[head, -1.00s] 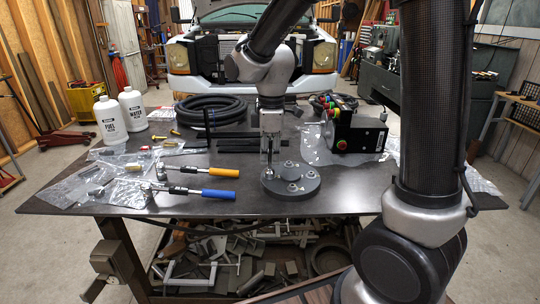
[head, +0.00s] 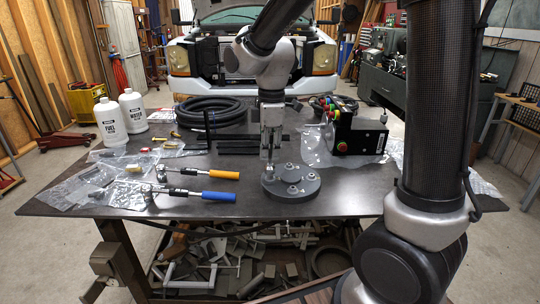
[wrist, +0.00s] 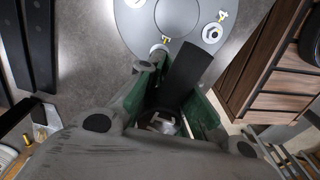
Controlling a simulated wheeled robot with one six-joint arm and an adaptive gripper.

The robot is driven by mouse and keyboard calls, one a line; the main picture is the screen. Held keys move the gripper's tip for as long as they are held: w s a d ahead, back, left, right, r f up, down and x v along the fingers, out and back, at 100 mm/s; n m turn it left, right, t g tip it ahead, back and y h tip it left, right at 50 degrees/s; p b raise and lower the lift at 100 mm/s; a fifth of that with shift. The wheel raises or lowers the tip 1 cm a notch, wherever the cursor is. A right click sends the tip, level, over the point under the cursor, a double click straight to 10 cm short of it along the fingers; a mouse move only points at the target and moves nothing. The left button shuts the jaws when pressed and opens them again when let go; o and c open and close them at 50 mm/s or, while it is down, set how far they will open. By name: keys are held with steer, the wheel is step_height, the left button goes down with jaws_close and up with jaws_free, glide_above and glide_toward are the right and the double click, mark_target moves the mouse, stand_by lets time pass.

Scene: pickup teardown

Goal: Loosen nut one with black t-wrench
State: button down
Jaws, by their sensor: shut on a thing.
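A dark round flange (head: 301,194) with a raised centre hub and several nuts lies near the front of the table. My gripper (head: 270,152) is above the flange's left side, pointing down. It is shut on the black t-wrench, whose dark bar (wrist: 190,72) lies between the green-padded fingers (wrist: 172,105) in the wrist view. Below the gripper, a thin upright shaft reaches toward the flange's left edge in the head view. The nut under it is hidden, so I cannot tell how the wrench sits on it.
Two wrenches with an orange handle (head: 226,174) and a blue handle (head: 219,196) lie left of the flange, by plastic bags. A black control box (head: 357,136) stands at right. A coiled hose (head: 210,110) and white bottles (head: 110,122) are behind. The front right tabletop is clear.

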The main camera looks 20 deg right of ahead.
steer(key=shift+r, duration=2.05)
steer(key=shift+w, duration=0.1)
